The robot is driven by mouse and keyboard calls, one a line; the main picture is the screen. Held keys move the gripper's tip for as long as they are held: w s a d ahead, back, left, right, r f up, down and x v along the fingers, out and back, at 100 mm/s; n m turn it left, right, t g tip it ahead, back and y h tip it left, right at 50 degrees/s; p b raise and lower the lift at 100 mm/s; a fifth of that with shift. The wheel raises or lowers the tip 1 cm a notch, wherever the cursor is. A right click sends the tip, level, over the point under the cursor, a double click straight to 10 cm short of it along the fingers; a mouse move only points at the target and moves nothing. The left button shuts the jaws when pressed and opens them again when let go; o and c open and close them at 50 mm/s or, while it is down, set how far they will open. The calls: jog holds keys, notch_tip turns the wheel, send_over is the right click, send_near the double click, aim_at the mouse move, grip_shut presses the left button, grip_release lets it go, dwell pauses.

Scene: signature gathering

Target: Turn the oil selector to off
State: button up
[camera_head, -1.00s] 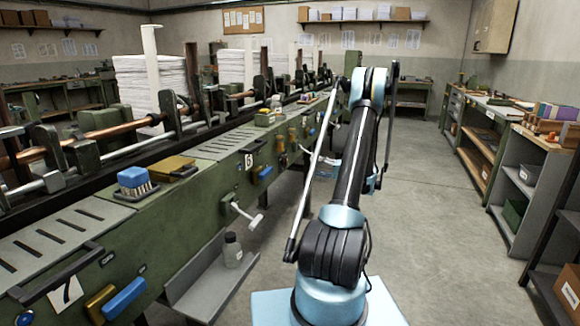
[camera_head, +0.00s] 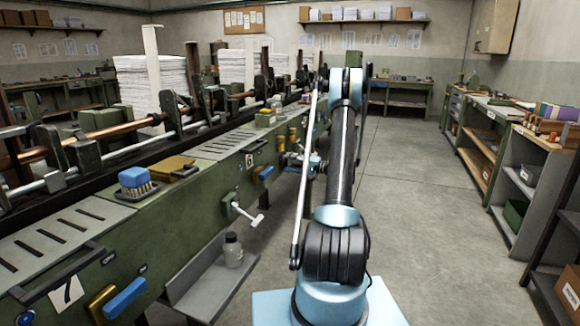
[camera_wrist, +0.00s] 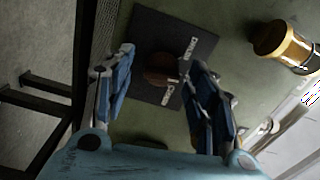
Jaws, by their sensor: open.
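In the wrist view a dark square plate (camera_wrist: 200,47) with white lettering is fixed to the green machine side. A brown rounded knob (camera_wrist: 160,70), apparently the oil selector, sits on it; I cannot tell its exact setting, and the lettering is too small to read surely. My gripper (camera_wrist: 160,60) is open, with its blue fingers on either side of the knob in the picture; contact cannot be told. In the head view my gripper (camera_head: 303,160) is small beside the machine, and the selector cannot be made out there.
A brass-and-glass cylinder (camera_wrist: 285,45) stands out from the machine to the right of the plate in the wrist view. A white-tipped lever (camera_head: 247,213) and a grey shelf with a bottle (camera_head: 233,250) project nearer. The floor aisle (camera_head: 420,200) to the right is clear.

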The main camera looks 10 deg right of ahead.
jog(key=c, duration=1.1)
jog(key=shift+m, duration=0.7)
jog(key=o, duration=1.1)
jog(key=shift+f, duration=0.1)
